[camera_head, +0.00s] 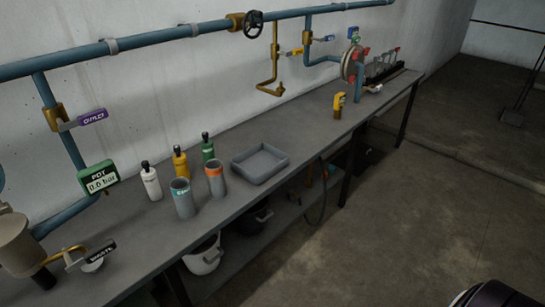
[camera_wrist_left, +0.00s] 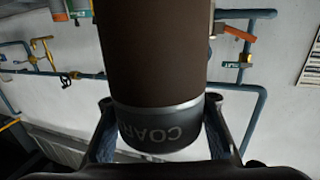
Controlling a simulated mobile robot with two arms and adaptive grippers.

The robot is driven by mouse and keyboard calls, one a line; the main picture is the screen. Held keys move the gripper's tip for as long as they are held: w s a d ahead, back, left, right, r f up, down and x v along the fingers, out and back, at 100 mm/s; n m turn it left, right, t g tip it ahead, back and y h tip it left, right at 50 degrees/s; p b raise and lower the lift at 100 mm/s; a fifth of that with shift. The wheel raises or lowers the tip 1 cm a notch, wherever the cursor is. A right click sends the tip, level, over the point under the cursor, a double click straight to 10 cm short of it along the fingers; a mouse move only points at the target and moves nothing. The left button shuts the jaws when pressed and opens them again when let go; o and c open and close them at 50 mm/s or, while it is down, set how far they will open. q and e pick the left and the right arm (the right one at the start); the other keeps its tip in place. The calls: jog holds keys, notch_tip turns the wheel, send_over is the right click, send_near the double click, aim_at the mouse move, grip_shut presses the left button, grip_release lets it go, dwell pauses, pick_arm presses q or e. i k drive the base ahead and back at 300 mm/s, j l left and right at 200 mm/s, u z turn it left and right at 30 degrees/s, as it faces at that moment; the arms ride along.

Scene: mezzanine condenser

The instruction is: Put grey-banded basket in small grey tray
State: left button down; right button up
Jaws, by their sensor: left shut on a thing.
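In the left wrist view, my left gripper (camera_wrist_left: 160,104) is shut on the grey-banded basket (camera_wrist_left: 150,45). The basket is a dark brown cylinder with a grey-rimmed dark band at its end, lettered "COAR", with the rest cut off. The fingers sit on either side of that banded end. In the head view, the small grey tray (camera_head: 237,163) lies on the bench, apparently empty. Neither my left gripper nor the held basket shows in the head view, so their distance from the tray cannot be told. My right gripper is not in view.
Left of the tray stand an orange-banded container (camera_head: 215,182), a teal-banded container (camera_head: 184,203) and white, yellow and green bottles. A yellow device (camera_head: 339,106) stands farther along the bench (camera_head: 305,125). Pipes and valves line the wall. The bench between tray and yellow device is clear.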

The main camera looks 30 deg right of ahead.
aim_at(261, 166)
jog(key=i+l, duration=0.1)
jog(key=l, duration=0.3)
jog(key=i+l, duration=0.15)
jog(key=l, duration=0.25)
jog(key=i+l, duration=0.1)
jog(key=l, duration=0.3)
jog(key=i+l, duration=0.1)
jog(key=l, duration=0.3)
jog(key=i+l, duration=0.1)
jog(key=l, duration=0.3)
